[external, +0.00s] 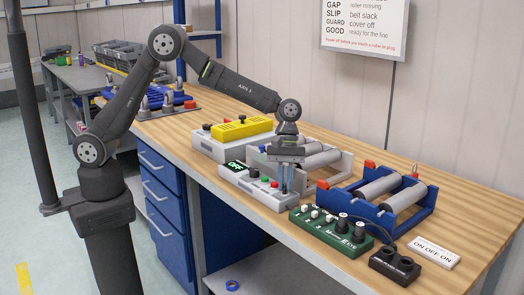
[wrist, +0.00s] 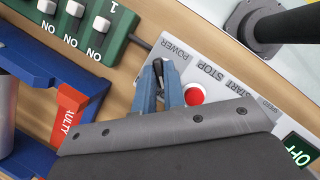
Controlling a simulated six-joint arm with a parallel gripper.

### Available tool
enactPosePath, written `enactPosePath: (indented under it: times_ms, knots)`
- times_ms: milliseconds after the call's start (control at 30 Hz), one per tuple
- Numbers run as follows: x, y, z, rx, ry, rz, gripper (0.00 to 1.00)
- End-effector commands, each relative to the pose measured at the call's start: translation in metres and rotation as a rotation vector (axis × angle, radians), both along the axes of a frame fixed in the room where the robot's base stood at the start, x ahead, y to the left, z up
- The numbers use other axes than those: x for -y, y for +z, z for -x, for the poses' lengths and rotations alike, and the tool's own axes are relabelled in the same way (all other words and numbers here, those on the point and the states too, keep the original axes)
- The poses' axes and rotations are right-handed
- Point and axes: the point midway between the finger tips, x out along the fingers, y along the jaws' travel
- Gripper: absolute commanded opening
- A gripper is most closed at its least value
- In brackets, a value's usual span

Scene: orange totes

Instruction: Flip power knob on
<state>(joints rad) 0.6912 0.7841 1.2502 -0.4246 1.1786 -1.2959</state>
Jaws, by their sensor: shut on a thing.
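The pale control box (external: 233,176) stands near the bench's front edge, with a small dark display (external: 236,166) reading OFF. The box also shows in the wrist view (wrist: 208,48), with POWER, STOP and START labels and a red button (wrist: 194,95). My gripper (external: 284,189) points down over the right end of the box. In the wrist view my gripper's blue fingers (wrist: 159,66) are closed around a small dark knob (wrist: 158,72) beside the POWER label. The fingers hide most of the knob, so its angle cannot be told.
A green switch box (external: 331,228) with white switches is just right of my gripper. A blue roller frame (external: 413,211) and a grey one (external: 337,168) stand behind. A black two-hole box (external: 395,264) and an ON OFF ON card (external: 433,252) lie at the right.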

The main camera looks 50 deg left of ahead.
Motion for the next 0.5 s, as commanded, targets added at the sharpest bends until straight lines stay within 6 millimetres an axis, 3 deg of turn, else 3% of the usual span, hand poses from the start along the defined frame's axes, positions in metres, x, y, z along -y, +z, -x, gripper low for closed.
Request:
enactPosePath:
  times_ms: [267,500]
  knots:
    - [0.0010,0.0006,-0.0012,0.000,-0.075,0.001,0.00]
    - [0.0020,0.0003,-0.0017,-0.001,-0.251,-0.001,0.00]
